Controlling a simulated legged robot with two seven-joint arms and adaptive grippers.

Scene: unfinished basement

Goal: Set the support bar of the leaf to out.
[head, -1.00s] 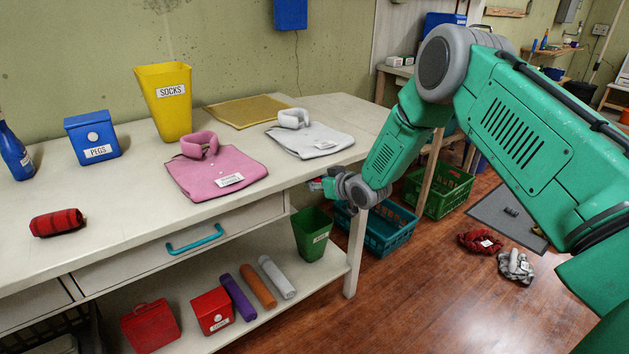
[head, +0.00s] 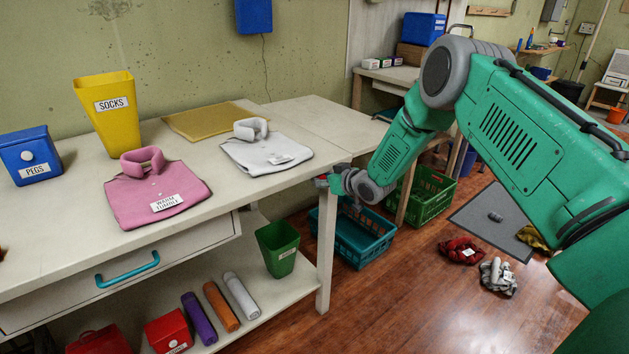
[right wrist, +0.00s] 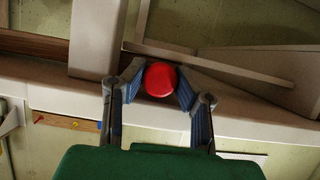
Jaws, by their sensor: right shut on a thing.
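The leaf (head: 325,117) is the pale right end section of the worktable, level with the main top (head: 75,205). My right gripper (head: 325,182) is at the table's front edge, near the front right leg, just below top height. In the right wrist view, a round red knob (right wrist: 160,79) sits between its two fingers (right wrist: 158,90), which are shut on it. Pale wooden bars and panels lie behind the knob. I cannot tell which is the support bar or how far out it stands. My left gripper is not in view.
A pink shirt (head: 135,205), a white shirt (head: 245,155) and a yellow socks bin (head: 112,122) stand on the table. Below are a green bin (head: 280,258) and a teal basket (head: 345,245). A green basket (head: 424,200) stands behind. Clothes (head: 460,251) lie on the floor.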

